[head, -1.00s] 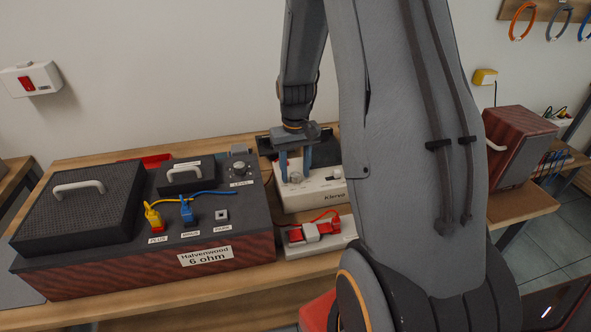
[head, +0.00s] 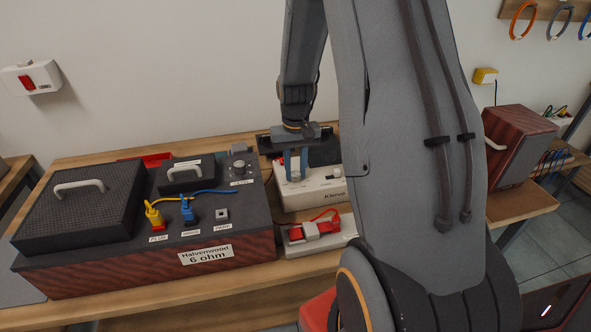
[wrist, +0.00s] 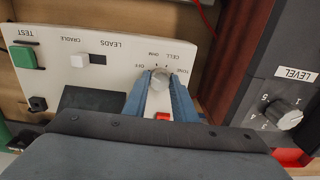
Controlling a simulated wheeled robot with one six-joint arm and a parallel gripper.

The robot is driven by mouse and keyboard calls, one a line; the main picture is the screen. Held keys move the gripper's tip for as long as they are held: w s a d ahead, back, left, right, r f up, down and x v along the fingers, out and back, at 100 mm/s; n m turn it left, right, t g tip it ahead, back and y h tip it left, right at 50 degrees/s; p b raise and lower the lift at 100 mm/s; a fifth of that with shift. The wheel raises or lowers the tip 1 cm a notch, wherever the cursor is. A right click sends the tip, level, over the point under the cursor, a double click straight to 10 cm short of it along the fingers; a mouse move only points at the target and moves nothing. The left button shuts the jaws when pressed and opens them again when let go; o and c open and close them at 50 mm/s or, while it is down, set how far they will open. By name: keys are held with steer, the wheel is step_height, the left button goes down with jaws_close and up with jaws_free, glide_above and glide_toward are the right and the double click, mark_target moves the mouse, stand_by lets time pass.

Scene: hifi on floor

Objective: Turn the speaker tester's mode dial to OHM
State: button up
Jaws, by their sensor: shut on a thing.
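The speaker tester (head: 318,192) is a pale box on the bench, right of the large speaker. It also shows in the wrist view (wrist: 110,25), its labels upside down. Its mode dial (wrist: 160,76) is a small grey knob with OFF, TONE, CELL and OHM printed around it. My gripper (wrist: 159,84) points down at the tester, its blue fingers shut on the dial from both sides. In the head view my gripper (head: 296,174) stands over the tester's left part. Which label the dial points to I cannot tell.
The Halvenwood speaker (head: 150,260) with yellow and blue plugs stands close on the left. Its LEVEL knob (wrist: 289,119) is beside my gripper. The tester's green TEST button (wrist: 24,57) and white LEADS switch (wrist: 80,61) are nearby. A red-leaded unit (head: 325,246) lies in front.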

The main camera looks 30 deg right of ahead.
mark_target(295, 174)
steer(key=m, duration=0.3)
steer(key=shift+m, duration=0.4)
steer(key=shift+m+p, duration=0.4)
steer(key=shift+m, duration=1.5)
steer(key=o, duration=1)
steer(key=shift+o, duration=0.2)
steer(key=shift+r, duration=0.15)
steer(key=shift+r+b, duration=0.9)
steer(key=shift+r, duration=2.9)
